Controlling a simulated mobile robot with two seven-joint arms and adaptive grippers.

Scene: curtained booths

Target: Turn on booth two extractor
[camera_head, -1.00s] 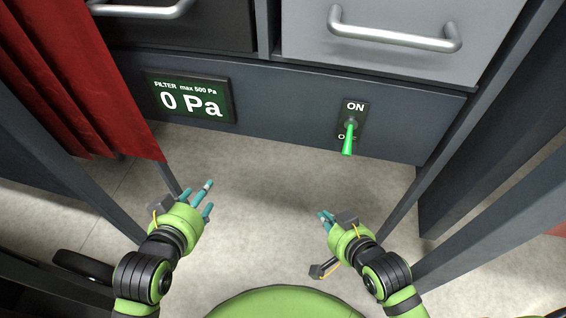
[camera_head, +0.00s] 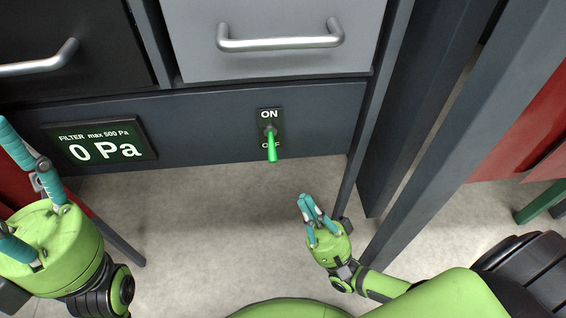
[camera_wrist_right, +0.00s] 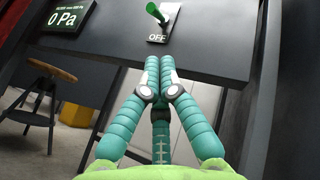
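A toggle switch with a green lever (camera_head: 271,147) sits on a small dark plate marked ON above and OFF below. The lever points down over the OFF word. In the right wrist view the lever (camera_wrist_right: 155,13) shows at the top, beyond the fingertips. My right gripper (camera_head: 307,205) is below and a little right of the switch, apart from it. Its teal fingers are together at the tips with nothing between them. My left gripper (camera_head: 9,185) is large at the left edge, its fingers spread and empty, partly cut off. A filter display (camera_head: 100,141) reads 0 Pa.
Drawers with metal handles (camera_head: 281,40) are above the switch panel. Red curtains hang at both sides. A stool (camera_wrist_right: 45,95) shows in the wrist view. The floor below the panel is clear.

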